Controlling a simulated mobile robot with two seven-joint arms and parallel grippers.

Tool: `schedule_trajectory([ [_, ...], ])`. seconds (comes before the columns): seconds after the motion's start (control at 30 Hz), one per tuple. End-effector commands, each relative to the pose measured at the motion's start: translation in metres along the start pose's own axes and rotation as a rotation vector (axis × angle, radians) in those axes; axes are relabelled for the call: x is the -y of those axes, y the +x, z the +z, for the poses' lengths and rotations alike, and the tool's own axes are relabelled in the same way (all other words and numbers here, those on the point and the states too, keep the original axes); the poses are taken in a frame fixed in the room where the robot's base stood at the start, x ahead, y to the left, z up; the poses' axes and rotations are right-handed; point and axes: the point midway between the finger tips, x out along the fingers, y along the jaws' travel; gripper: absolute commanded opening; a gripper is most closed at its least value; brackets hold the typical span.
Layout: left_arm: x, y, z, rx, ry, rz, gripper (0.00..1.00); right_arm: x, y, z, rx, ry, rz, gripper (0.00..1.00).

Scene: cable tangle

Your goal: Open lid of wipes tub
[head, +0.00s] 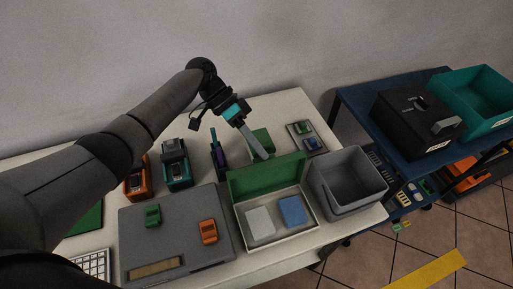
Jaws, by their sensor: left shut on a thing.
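The wipes tub (284,240) is a shallow pale box on the table. Its green lid (267,178) is hinged at the back and stands raised, so the inside shows. A white wipe pack (260,221) and a blue one (293,211) lie in it. My left gripper (261,153) comes down from above and behind the lid and is shut at the lid's top edge. The lid and fingers overlap there, so the exact contact is hard to see. My right gripper is not in view.
A grey open bin (346,207) stands close to the tub's right. A grey case (180,255) with small green and orange pieces lies to its left. Orange and teal devices (175,163) stand behind the case. A blue cart (395,150) is at the right.

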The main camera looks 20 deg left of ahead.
Motion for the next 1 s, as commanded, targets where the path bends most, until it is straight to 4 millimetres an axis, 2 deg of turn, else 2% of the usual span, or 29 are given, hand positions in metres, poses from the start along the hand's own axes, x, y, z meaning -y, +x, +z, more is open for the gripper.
schedule_trajectory([
  [0.03,0.008,0.022,0.016,0.039,-0.023,-0.008,0.00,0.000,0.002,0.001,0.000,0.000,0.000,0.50],
  [0.13,0.008,0.022,0.016,0.039,-0.023,-0.008,0.00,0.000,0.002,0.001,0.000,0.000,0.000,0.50],
  [0.17,0.008,0.022,0.016,0.039,-0.023,-0.008,0.20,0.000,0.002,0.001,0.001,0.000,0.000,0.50],
  [0.37,0.008,0.021,0.016,0.039,-0.024,-0.009,0.41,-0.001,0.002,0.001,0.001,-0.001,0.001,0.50],
  [0.6,0.009,0.019,0.017,0.039,-0.026,-0.011,0.41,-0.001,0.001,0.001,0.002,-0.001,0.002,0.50],
  [0.73,0.009,0.009,0.017,0.038,-0.027,-0.013,0.41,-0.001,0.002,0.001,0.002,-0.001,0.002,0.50],
  [0.87,0.009,-0.016,0.016,0.038,-0.027,-0.012,0.41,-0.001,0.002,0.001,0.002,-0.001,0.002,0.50],
  [1.0,0.006,-0.052,0.012,0.029,-0.020,-0.009,0.41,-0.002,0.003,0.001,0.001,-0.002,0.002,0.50],
])
